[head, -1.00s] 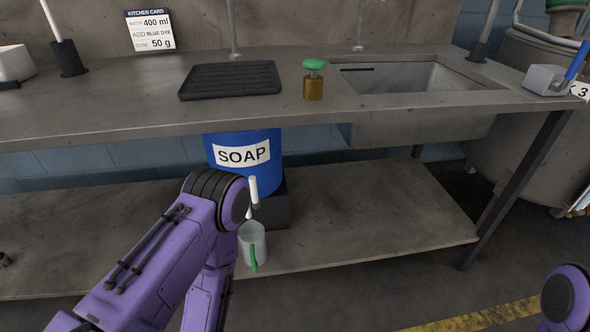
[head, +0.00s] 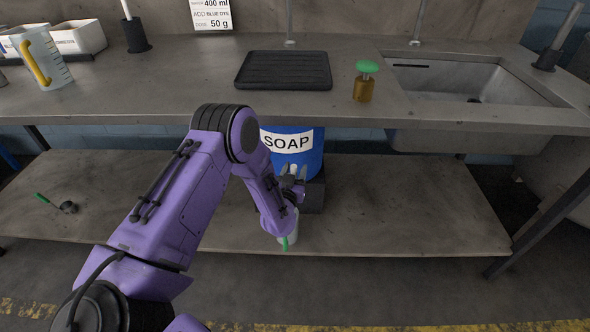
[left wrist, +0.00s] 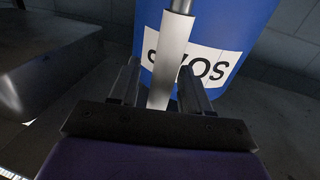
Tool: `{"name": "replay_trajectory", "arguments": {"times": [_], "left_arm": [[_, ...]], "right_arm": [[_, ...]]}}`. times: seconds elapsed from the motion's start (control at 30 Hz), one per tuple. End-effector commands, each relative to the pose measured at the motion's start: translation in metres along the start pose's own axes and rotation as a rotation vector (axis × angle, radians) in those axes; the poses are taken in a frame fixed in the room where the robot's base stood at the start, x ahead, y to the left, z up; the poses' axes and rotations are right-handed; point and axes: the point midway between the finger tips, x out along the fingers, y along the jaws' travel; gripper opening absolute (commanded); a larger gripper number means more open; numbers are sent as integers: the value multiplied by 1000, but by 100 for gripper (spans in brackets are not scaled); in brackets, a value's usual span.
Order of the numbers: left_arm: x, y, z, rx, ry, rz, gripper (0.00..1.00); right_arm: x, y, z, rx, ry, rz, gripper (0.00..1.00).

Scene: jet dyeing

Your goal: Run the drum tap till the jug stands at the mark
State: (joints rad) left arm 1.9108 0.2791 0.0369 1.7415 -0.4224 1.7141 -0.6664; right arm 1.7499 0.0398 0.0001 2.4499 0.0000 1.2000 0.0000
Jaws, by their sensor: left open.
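The blue drum (head: 312,155) labelled SOAP stands under the worktop; it also fills the back of the left wrist view (left wrist: 232,25). Its tap has a pale upright lever (left wrist: 172,60), seen partly in the head view (head: 293,170). My left gripper (head: 292,183) is at the tap. In the left wrist view its two dark fingers (left wrist: 160,82) are apart, with the lever between them in the picture; I cannot tell if they touch it. The jug (head: 291,233) with a green handle is below, mostly hidden by my left arm. Its mark and liquid level cannot be seen. My right gripper is out of view.
A green-handled ladle (head: 68,207) lies on the shelf at left.

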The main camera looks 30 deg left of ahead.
Motion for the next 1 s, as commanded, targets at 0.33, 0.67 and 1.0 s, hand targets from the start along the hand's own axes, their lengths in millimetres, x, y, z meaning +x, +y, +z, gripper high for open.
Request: {"name": "replay_trajectory", "arguments": {"times": [0.33, 0.67, 1.0], "left_arm": [[9, -1, 0, 0, -1, -1, 47], [9, 0, 0, 6, -3, 0, 0], [12, 16, 3, 269, -57, -9, 0]], "right_arm": [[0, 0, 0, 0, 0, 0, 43], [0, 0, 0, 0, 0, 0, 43], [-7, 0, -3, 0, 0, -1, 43]]}}
